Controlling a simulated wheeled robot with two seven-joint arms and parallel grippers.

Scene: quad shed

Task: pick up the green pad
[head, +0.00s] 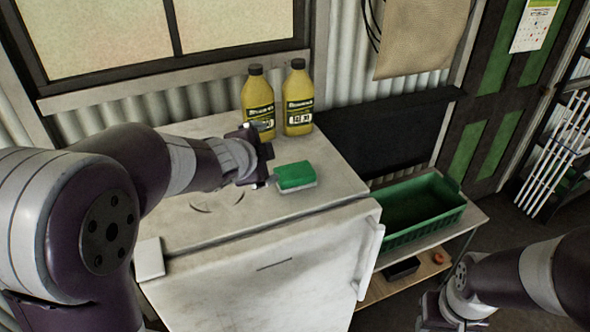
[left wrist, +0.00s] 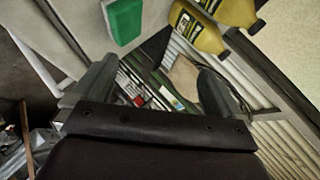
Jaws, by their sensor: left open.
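The green pad (head: 295,176), a green block on a pale base, lies flat on top of the white fridge-like cabinet (head: 215,235), near its right side. It also shows at the top of the left wrist view (left wrist: 124,20), beyond the fingers. My left gripper (head: 267,168) is open and empty, just left of the pad in the head view, with a small apparent gap between them. Its open fingers frame the left wrist view (left wrist: 152,85). My right gripper (head: 436,312) is low at the bottom edge, far from the pad; its fingers are unclear.
Two yellow bottles (head: 259,102) (head: 298,98) with dark caps stand behind the pad, close to my left gripper. A green crate (head: 425,222) sits on a lower bench at right. A white block (head: 149,259) lies at the cabinet's left front. The cabinet's front top is mostly clear.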

